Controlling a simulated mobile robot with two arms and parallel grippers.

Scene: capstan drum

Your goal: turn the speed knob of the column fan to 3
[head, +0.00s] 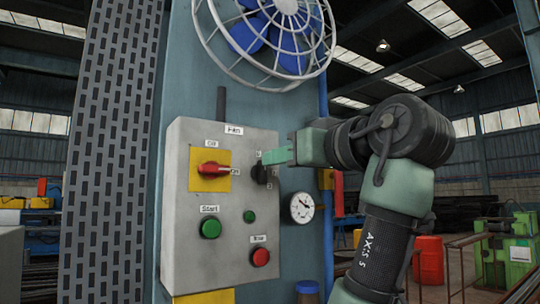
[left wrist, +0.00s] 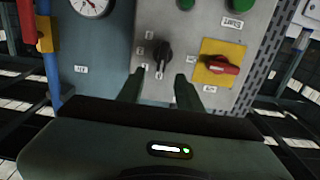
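The speed knob (head: 261,174) is a small black knob on the right side of the grey control box (head: 210,274) below the column fan (head: 285,40). In the left wrist view the knob (left wrist: 162,52) shows whole, with small white labels on one side; their digits and its setting are too small to tell. My left gripper (head: 268,157) is at the knob and partly hides it in the head view. In the left wrist view its two fingers (left wrist: 158,76) are apart with nothing held, tips just short of the knob's two sides. My right gripper is not in view.
Near the knob are a red switch on a yellow plate (head: 223,184), a green start button (head: 211,228), a small green lamp (head: 249,216) and a red button (head: 260,257). A round gauge (head: 302,207) and a blue pipe (head: 326,120) are to the right.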

